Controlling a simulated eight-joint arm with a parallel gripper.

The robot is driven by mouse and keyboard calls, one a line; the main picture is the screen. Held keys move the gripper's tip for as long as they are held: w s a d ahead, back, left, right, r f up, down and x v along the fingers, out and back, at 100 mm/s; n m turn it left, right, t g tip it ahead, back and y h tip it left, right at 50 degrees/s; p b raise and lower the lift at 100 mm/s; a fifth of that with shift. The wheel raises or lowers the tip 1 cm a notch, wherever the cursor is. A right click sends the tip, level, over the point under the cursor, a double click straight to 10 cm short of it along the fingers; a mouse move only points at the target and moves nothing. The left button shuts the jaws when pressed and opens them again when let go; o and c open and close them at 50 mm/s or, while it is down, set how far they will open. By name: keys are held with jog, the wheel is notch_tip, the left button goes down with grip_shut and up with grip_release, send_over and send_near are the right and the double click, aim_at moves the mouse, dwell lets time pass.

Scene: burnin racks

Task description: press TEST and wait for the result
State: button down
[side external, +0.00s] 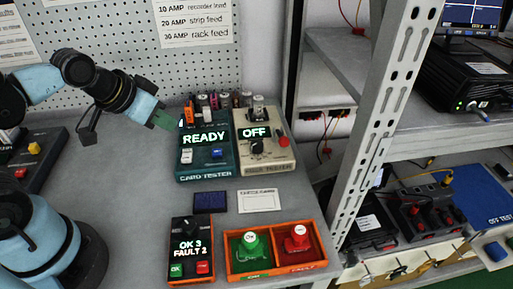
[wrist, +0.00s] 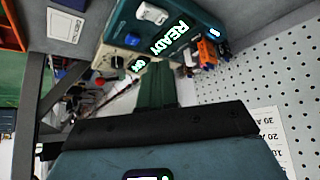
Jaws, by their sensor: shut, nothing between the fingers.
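The teal card tester (side external: 206,172) stands on the bench near the pegboard and its display reads READY (side external: 205,138). On its front are a white button (side external: 187,157) and a blue button (side external: 217,152); I cannot read which is marked TEST. In the wrist view the tester (wrist: 124,20) is upside down at the top, with READY lit. My gripper (side external: 176,124) has green fingers, shut and empty, at the tester's upper left in the side view. In the wrist view the fingers (wrist: 155,88) point toward the tester. Contact cannot be told.
A beige unit reading OFF (side external: 279,155) stands right of the tester. In front are a dark card (side external: 209,202), a white label (side external: 258,200), a counter box reading OK 3, FAULT 2 (side external: 191,220), and an orange-rimmed tray (side external: 322,262) with green and red sections. A metal rack post (side external: 378,130) rises at right.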

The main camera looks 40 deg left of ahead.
dwell(0.4)
jog(key=r+m+t+h, duration=0.1)
jog(key=r+m+t, duration=0.1)
jog(key=m, duration=0.9)
send_over(214, 153)
jog(key=shift+d+f, duration=0.1)
jog(key=shift+f, duration=0.1)
jog(key=shift+f, duration=0.1)
jog(key=shift+f, duration=4.3)
jog(key=shift+f, duration=0.1)
jog(key=shift+f, duration=0.35)
